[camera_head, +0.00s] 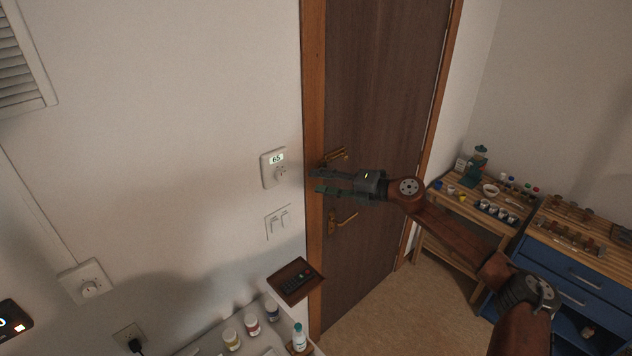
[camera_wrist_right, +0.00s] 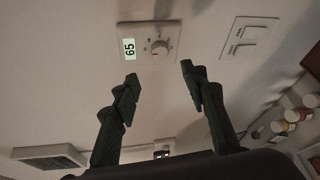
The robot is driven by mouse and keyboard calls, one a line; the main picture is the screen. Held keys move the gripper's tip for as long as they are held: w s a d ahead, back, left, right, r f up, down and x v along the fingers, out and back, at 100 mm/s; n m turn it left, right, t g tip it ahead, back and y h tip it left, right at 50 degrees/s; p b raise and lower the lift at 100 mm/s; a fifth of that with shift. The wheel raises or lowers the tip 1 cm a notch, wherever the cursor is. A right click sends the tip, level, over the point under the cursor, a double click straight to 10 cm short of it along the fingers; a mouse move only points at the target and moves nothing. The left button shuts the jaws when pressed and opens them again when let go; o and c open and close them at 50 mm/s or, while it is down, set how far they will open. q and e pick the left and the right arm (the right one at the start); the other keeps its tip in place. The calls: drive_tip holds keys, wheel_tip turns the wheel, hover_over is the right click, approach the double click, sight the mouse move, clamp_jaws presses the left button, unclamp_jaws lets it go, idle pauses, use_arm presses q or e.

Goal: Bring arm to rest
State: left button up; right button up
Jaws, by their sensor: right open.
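My right gripper (camera_head: 318,181) is open and empty, its two dark green fingers pointing left, in front of the door frame in the head view. A white thermostat (camera_head: 273,168) with a small dial and a lit display reading 65 is on the wall just left of the fingertips. In the right wrist view, the thermostat (camera_wrist_right: 150,42) is beyond the open fingertips (camera_wrist_right: 158,75), with no contact visible. My right arm reaches in from the lower right. My left gripper is not in view.
A double light switch (camera_head: 279,222) is below the thermostat. Behind my arm is a brown door (camera_head: 375,90) with a brass handle (camera_head: 343,222). Bottles (camera_head: 299,338) stand below. A wooden bench (camera_head: 470,212) with jars is at right.

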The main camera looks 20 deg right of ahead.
idle(0.3)
